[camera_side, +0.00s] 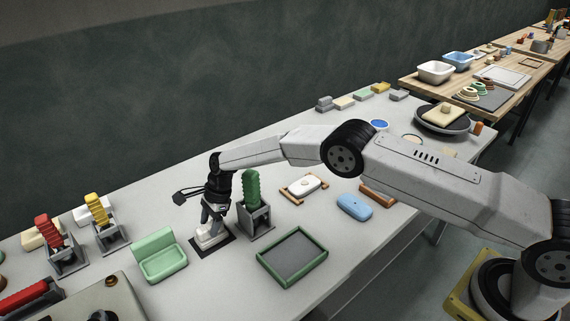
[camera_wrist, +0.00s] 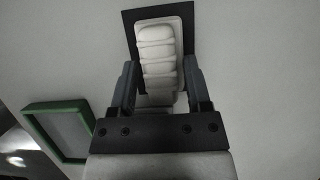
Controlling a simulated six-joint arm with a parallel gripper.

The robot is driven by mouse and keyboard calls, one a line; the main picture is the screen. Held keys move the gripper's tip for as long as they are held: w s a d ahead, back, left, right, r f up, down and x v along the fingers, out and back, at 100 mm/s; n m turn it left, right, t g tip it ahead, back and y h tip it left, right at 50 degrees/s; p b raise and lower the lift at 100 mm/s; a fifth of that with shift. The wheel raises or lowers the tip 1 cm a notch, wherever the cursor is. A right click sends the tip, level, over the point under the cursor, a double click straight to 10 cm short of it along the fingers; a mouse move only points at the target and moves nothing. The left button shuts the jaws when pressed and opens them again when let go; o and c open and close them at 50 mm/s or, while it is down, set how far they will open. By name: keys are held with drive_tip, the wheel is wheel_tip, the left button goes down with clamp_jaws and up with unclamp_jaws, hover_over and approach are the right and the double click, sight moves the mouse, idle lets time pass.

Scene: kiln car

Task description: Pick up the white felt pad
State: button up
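A white block with a ribbed top and a flat white base, which I take for the white felt pad (camera_wrist: 157,45), sits on a dark square mat (camera_wrist: 129,19) in the wrist view. In the side view the white pad (camera_side: 207,238) also rests on the dark mat (camera_side: 226,243), partly hidden by my gripper (camera_side: 211,220). My gripper points down over it. In the wrist view its two fingers (camera_wrist: 158,75) stand on either side of the ribbed part, very close to it. I cannot tell whether they press on it.
A green ribbed block (camera_side: 253,188) in a grey holder (camera_side: 258,222) stands close on the right. A pale green angled piece (camera_side: 158,254) is at the left. A green-rimmed tray (camera_side: 293,256) lies in front right. A blue block (camera_side: 354,206) lies farther right.

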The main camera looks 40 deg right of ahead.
sight(205, 227)
clamp_jaws()
drive_tip(key=shift+r, duration=0.1)
drive_tip(key=shift+r, duration=1.6)
drive_tip(key=s+d+r, duration=0.4)
drive_tip(key=s+r, duration=0.5)
drive_tip(key=s, duration=0.4)
drive_tip(key=shift+s+d+r, duration=0.15)
drive_tip(key=shift+d+r, duration=0.05)
drive_tip(key=shift+r, duration=0.1)
